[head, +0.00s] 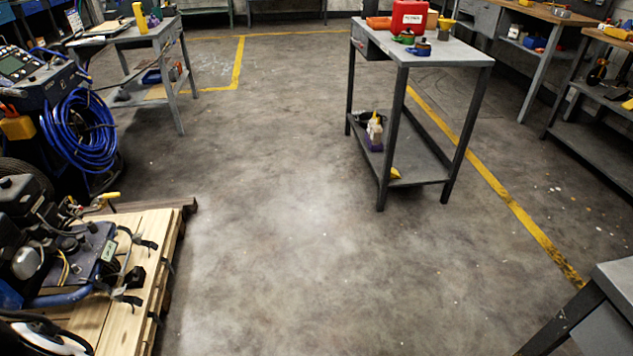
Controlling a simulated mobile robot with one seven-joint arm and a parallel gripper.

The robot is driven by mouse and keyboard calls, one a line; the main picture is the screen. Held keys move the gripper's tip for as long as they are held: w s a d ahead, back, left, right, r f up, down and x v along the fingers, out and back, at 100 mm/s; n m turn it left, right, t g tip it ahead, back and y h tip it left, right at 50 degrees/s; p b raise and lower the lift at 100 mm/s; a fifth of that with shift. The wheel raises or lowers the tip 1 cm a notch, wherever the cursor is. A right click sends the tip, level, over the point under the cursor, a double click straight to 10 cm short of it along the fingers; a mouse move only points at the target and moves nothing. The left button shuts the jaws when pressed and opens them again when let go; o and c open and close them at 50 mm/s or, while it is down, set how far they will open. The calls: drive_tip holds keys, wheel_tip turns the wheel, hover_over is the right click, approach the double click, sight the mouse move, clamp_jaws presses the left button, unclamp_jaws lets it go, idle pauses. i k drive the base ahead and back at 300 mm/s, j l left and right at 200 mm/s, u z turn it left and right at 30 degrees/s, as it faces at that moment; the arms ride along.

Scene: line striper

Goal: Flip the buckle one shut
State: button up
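A blue and black machine (70,255) sits on a wooden pallet (150,290) at the lower left of the head view. Small black strap or clip pieces stand along the machine's right side, one toward the back (146,243) and one nearer the front (128,299). They may be buckles, but they are too small to tell which is buckle one or whether either is open or shut. My gripper is not in view.
Another machine with a coiled blue hose (80,135) stands behind the pallet. A grey table (440,50) with a red box (408,17) stands at centre right. A grey table corner (615,275) juts in at lower right. The middle floor is clear.

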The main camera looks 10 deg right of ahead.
sight(120, 291)
drive_tip(key=u, duration=1.15)
